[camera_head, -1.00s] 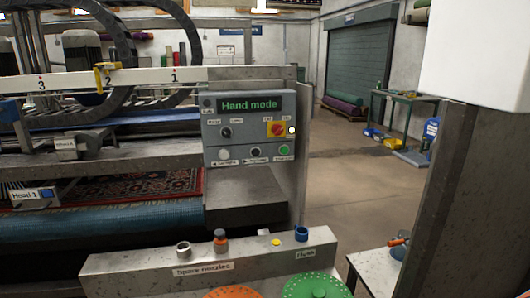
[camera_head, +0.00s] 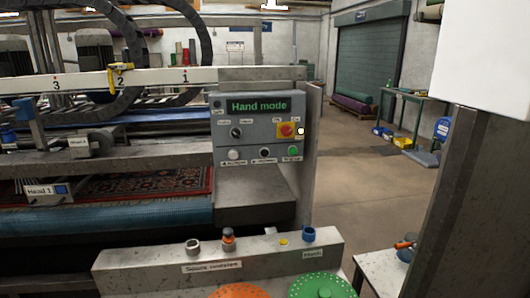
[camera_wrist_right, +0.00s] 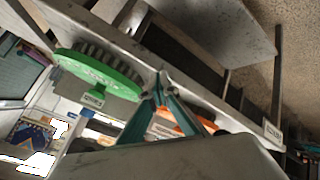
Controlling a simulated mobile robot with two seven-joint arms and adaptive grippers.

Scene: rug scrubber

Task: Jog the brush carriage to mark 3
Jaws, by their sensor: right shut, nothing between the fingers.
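The control panel (camera_head: 258,130) shows a green "Hand mode" display (camera_head: 258,106). It has a small black knob (camera_head: 236,132), a red and yellow rotary switch (camera_head: 287,130), and a row of white (camera_head: 233,154), black (camera_head: 264,152) and green (camera_head: 293,151) buttons. The white rail (camera_head: 150,76) carries marks 3, 2 and 1 from left to right. A yellow pointer-like piece (camera_head: 119,75) sits at mark 2. A brush head labelled "Head 1" (camera_head: 42,191) is at the left over the rug. My right gripper (camera_wrist_right: 159,78) is shut and empty in the wrist view. My left gripper is out of view.
A grey ledge labelled for spare nozzles (camera_head: 150,262) stands in front. Below it are orange (camera_head: 238,292) and green (camera_head: 322,287) brush discs; a green brush (camera_wrist_right: 98,72) shows in the wrist view. A patterned rug (camera_head: 145,182) lies in the machine.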

